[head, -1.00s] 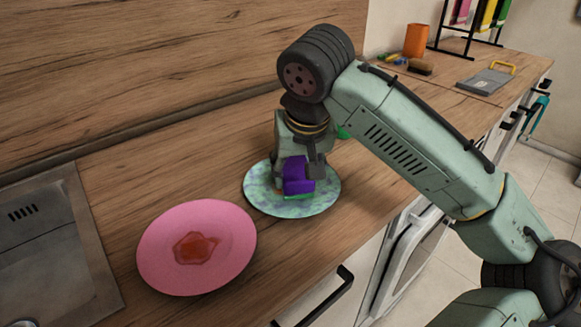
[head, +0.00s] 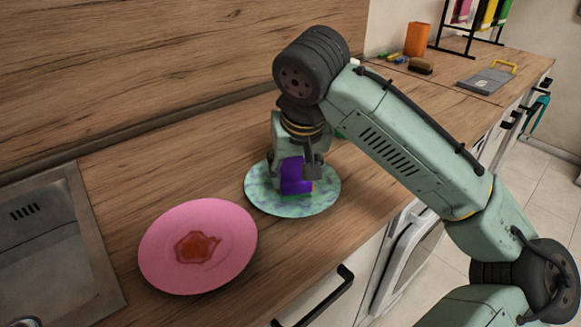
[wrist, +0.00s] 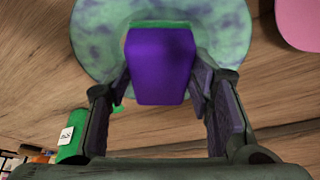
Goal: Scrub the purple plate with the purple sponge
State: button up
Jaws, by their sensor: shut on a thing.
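The purple sponge (head: 296,177) has a green underside, and my gripper (head: 300,165) is shut on it. In the wrist view the sponge (wrist: 160,62) sits between the two fingers. It is over the mottled green-and-purple plate (head: 262,201), low at its surface; I cannot tell whether it presses on it. That plate also fills the top of the wrist view (wrist: 90,30). No fully purple plate shows. A pink plate (head: 160,243) with a red stain (head: 196,247) lies at the left, apart from the sponge.
A metal sink (head: 60,255) is at the left. A green bottle with a white label (wrist: 73,138) stands near my gripper. An orange cup (head: 417,39), a brown brush (head: 420,67) and a grey board with a yellow handle (head: 485,80) are far right. A wooden splashback runs behind.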

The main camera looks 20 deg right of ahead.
jog(key=shift+s+d, duration=0.15)
jog(key=shift+d, duration=0.3)
jog(key=shift+w+a, duration=0.25)
jog(key=shift+a, duration=0.8)
jog(key=shift+d, duration=0.15)
